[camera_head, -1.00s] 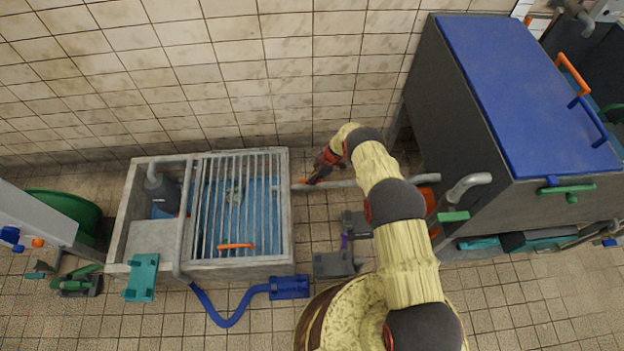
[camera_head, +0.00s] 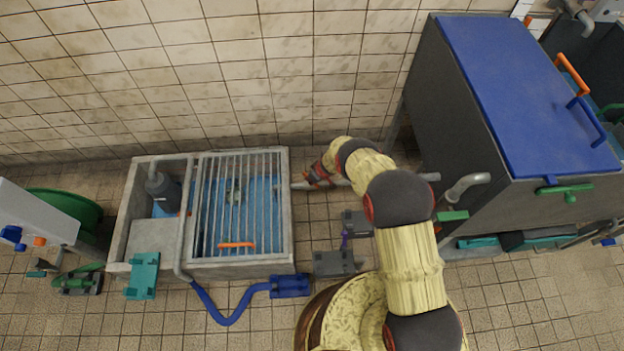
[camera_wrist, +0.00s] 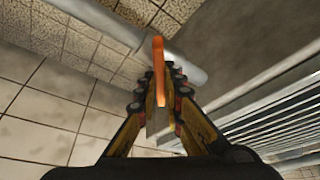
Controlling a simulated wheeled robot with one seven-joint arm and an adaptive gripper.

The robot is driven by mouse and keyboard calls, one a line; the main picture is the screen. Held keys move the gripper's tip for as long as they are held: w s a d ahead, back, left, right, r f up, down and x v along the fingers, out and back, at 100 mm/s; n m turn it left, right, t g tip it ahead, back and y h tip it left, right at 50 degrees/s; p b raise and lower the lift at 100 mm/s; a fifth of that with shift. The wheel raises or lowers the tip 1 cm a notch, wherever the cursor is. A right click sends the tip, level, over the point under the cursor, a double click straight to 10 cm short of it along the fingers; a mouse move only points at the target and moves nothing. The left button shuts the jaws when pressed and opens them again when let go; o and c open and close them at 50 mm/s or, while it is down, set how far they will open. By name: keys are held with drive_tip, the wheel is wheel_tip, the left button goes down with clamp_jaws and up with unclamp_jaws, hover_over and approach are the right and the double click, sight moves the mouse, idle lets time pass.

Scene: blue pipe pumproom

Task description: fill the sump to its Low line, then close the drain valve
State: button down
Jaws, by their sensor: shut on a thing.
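The sump (camera_head: 205,268) is a concrete basin at left in the head view, partly covered by a barred grate (camera_head: 239,200). Blue shows beneath the bars; I cannot make out the Low line or the exact level. A grey pipe (camera_head: 342,183) runs from the sump's right wall toward the dark tank. My gripper (camera_head: 317,175) is at this pipe, close to the sump wall. In the wrist view my gripper (camera_wrist: 160,98) is shut on an orange handle (camera_wrist: 158,65), which stands in front of the pipe (camera_wrist: 175,64). The fingers hide its lower part.
The dark tank (camera_head: 460,150) with a blue lid stands at right. A blue hose (camera_head: 228,318) lies on the floor before the sump. Grey pedals or blocks (camera_head: 335,262) stand on the floor beside the sump. The tiled wall is close behind my gripper.

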drive_tip(key=m+h+b, duration=0.1)
drive_tip(key=m, duration=0.2)
drive_tip(key=shift+a+f+m+t, duration=0.1)
drive_tip(key=shift+a+m+t, duration=0.05)
drive_tip(key=shift+m+t, duration=0.2)
drive_tip(key=shift+m+h+b, duration=0.45)
drive_tip(key=shift+m+h, duration=0.45)
drive_tip(key=shift+m, duration=1.35)
drive_tip(key=c, duration=2)
unclamp_jaws()
drive_tip(key=shift+o, duration=0.4)
drive_tip(key=shift+r+t, duration=0.2)
drive_tip(key=shift+t, duration=0.05)
drive_tip(key=v, duration=1.1)
drive_tip(key=shift+s+r, duration=0.2)
drive_tip(key=shift+r, duration=0.15)
drive_tip(key=shift+a, duration=0.1)
